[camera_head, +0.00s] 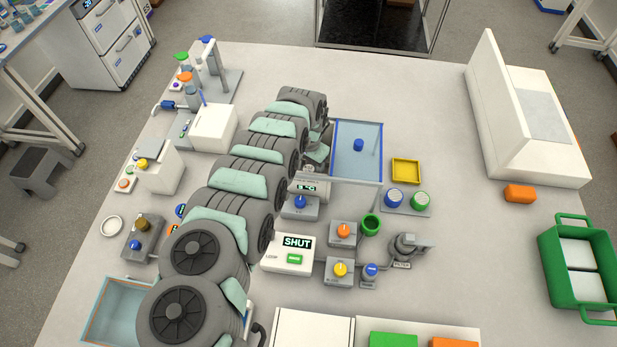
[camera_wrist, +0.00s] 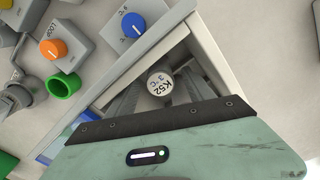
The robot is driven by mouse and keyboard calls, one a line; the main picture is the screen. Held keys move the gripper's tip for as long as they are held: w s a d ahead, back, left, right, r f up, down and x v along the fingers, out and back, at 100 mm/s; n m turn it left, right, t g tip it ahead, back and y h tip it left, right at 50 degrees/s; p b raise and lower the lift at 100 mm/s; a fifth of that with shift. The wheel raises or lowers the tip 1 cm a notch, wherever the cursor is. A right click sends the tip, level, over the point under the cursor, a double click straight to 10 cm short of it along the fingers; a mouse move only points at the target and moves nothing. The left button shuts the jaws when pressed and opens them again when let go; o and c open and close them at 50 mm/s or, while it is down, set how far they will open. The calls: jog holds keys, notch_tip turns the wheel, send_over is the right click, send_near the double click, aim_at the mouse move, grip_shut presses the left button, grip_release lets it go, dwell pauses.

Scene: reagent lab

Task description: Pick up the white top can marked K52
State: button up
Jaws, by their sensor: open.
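In the wrist view a can with a round white top marked K52 and 3 °C (camera_wrist: 160,84) stands inside a pale-rimmed box (camera_wrist: 206,38). My gripper (camera_head: 318,158) is open over that box. In the wrist view its grey fingers reach down on either side of the can, with the top showing between them. I cannot tell whether either finger touches the can. The dark edge of my gripper hides the box's near part. In the head view my arm hides the can.
A blue °C knob (camera_wrist: 133,25) stands beside the box. An orange knob (camera_head: 343,231) and a green ring-shaped cup (camera_head: 371,223) are close by. A clear blue-sided tank (camera_head: 372,152) stands right of my gripper. The table's right middle has free room.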

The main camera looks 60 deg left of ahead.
jog(key=shift+f, duration=1)
jog(key=shift+c, duration=0.4)
grip_shut()
